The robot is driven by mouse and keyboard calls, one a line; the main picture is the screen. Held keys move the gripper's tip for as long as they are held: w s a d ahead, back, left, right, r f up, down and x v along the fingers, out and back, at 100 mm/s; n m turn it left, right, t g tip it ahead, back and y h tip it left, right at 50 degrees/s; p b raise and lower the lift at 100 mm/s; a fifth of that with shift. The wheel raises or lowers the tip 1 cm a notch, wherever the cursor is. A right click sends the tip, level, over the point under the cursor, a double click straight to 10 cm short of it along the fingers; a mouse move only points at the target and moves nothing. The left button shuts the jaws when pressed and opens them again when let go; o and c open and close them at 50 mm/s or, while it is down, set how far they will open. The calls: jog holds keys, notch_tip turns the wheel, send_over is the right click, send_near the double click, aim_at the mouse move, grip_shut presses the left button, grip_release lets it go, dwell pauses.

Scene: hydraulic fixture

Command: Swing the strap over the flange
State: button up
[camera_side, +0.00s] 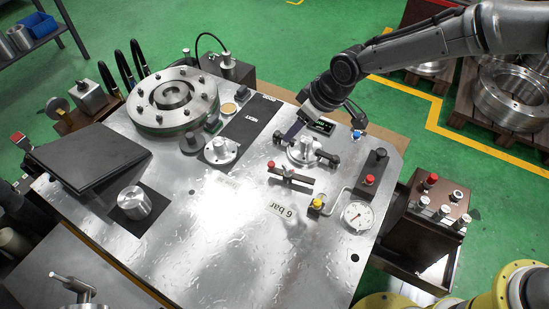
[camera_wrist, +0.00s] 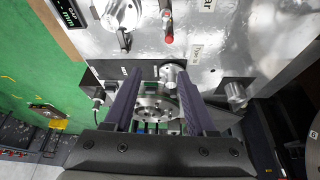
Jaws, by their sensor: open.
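A round silver flange (camera_side: 302,152) sits on the metal table in the side view, and it shows at the top of the wrist view (camera_wrist: 122,14). A dark arm (camera_side: 328,159), possibly the strap, lies beside its right side in the side view. A short dark arm (camera_wrist: 125,40) also stands against the flange in the wrist view. I cannot tell surely which is the strap. My gripper (camera_side: 291,132) is tilted above the flange's back left side, with purple fingers (camera_wrist: 157,88) apart and nothing held between them. Contact with the dark arms cannot be made out.
A bar with a red knob (camera_side: 290,175) lies in front of the flange. A display (camera_side: 321,126) stands behind it, a pressure gauge (camera_side: 357,215) to the right. The table's front middle is clear.

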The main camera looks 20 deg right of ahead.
aim_at(272, 163)
jog(key=x, duration=0.5)
jog(key=s+x, duration=0.1)
jog(key=x, duration=0.4)
jog(key=s+x, duration=0.1)
jog(key=x, duration=0.4)
jog(key=shift+a+f, duration=0.35)
jog(key=shift+f, duration=0.05)
jog(key=shift+c, duration=0.2)
grip_shut()
dwell(0.6)
